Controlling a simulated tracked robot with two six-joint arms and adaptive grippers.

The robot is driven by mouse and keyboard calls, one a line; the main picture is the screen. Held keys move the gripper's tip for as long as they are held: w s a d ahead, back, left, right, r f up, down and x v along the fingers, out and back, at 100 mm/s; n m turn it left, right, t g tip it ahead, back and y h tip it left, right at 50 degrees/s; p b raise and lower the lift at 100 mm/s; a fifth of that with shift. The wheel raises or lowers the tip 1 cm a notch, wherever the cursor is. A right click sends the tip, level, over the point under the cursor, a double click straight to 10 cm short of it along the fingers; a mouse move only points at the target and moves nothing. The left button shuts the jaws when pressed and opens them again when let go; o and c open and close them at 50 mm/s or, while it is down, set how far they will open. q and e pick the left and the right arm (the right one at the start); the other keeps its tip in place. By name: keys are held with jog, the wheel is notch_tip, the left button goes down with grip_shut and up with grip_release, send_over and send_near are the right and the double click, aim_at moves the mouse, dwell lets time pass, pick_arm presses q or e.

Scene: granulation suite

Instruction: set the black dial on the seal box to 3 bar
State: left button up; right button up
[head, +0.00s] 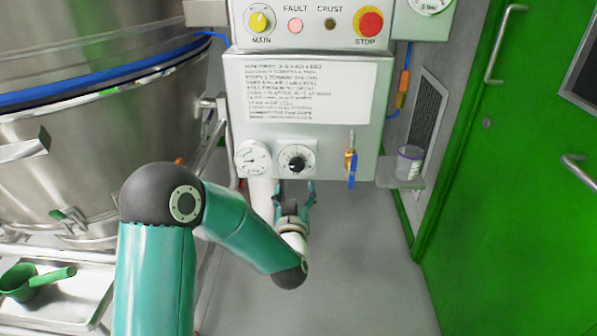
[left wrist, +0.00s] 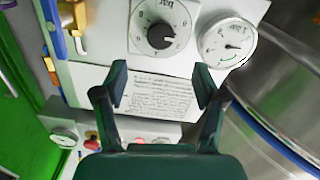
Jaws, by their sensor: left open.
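The seal box (head: 335,143) is a light grey box on the wall. The black dial (head: 297,160) sits on a white scale plate low on its front. In the left wrist view the dial (left wrist: 160,36) appears near the top, in front of the fingers. Its exact setting is too small to read with certainty. A round white gauge (head: 253,158) sits beside it; the gauge also shows in the left wrist view (left wrist: 228,43). My left gripper (head: 294,191) is open and empty, just below the dial and apart from it. My right gripper is not in view.
A brass valve with a blue lever (head: 351,167) is right of the dial. A small shelf (head: 400,184) holds a purple-lidded cup (head: 409,162). A control panel (head: 315,25) is above. A steel vessel (head: 95,130) stands left, a green door (head: 520,180) right.

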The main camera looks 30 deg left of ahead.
aim_at(297, 166)
pick_arm(q)
jog(key=x, duration=0.9)
jog(key=shift+w, duration=0.25)
jog(key=c, duration=1.1)
jog(key=shift+d+f, duration=0.1)
jog(key=shift+d, duration=0.05)
jog(key=shift+c, duration=0.2)
